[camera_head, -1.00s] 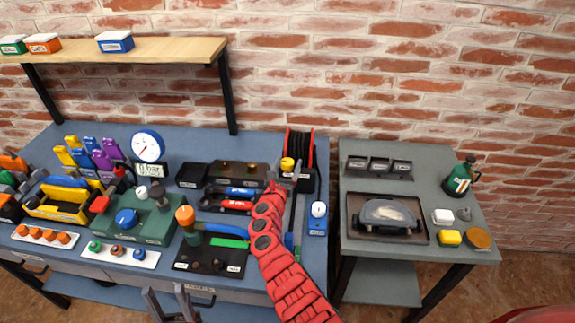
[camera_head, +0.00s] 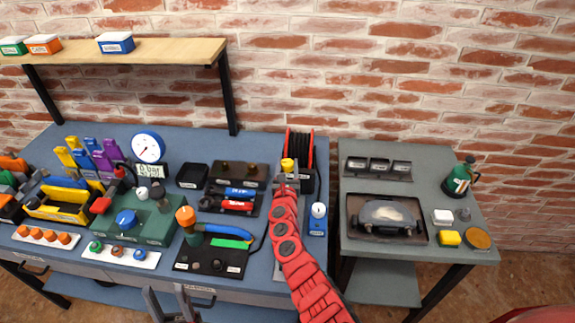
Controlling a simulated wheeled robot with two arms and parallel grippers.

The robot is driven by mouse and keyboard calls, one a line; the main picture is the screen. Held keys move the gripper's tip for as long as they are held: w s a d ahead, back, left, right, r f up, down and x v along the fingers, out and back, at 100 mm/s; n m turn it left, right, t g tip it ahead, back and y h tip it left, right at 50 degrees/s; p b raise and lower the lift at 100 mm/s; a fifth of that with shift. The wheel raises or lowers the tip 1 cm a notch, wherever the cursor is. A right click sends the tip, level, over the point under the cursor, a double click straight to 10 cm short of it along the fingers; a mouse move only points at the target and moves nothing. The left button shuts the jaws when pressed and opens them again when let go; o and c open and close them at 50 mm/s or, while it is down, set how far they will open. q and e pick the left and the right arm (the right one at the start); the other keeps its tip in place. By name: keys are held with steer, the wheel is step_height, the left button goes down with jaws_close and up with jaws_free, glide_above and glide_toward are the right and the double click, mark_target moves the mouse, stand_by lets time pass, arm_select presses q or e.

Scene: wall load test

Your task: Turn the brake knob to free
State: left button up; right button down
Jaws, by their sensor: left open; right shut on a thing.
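A yellow knob (camera_head: 289,165) sits at the front of a black reel unit (camera_head: 306,180) with dark windings and a red side, at the back right of the blue workbench. I take it to be the brake knob; no markings are readable. My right gripper (camera_head: 287,178), at the end of the red arm, is at the knob and shut on it. The gripper and arm hide the knob's lower part and some of the unit's front. My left gripper (camera_head: 170,300) is open and empty at the bottom edge, in front of the bench.
A green box with a blue dial (camera_head: 126,219) and a round gauge (camera_head: 148,147) stand left on the bench. A black plate with an orange-topped handle (camera_head: 186,215) lies centre front. A white-dialled blue device (camera_head: 318,212) stands right of my arm. A grey table (camera_head: 465,249) is further right.

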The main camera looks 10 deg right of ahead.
steer(key=shift+f+n+y+b, duration=0.25)
steer(key=shift+n+y, duration=0.25)
steer(key=shift+y, duration=0.3)
steer(key=n+y+b, duration=0.2)
steer(key=y+b, duration=0.2)
steer(key=b, duration=0.1)
steer(key=n+y+b, duration=0.3)
steer(key=b, duration=0.2)
steer(key=shift+y+b, duration=0.3)
steer(key=shift+y, duration=0.1)
steer(key=shift+r+n+g+y+b, duration=0.2)
steer(key=shift+n+g+y+b, duration=0.15)
steer(key=shift+b, duration=0.2)
steer(key=shift+c, duration=1.5)
jaws_free()
steer(key=shift+d, duration=0.1)
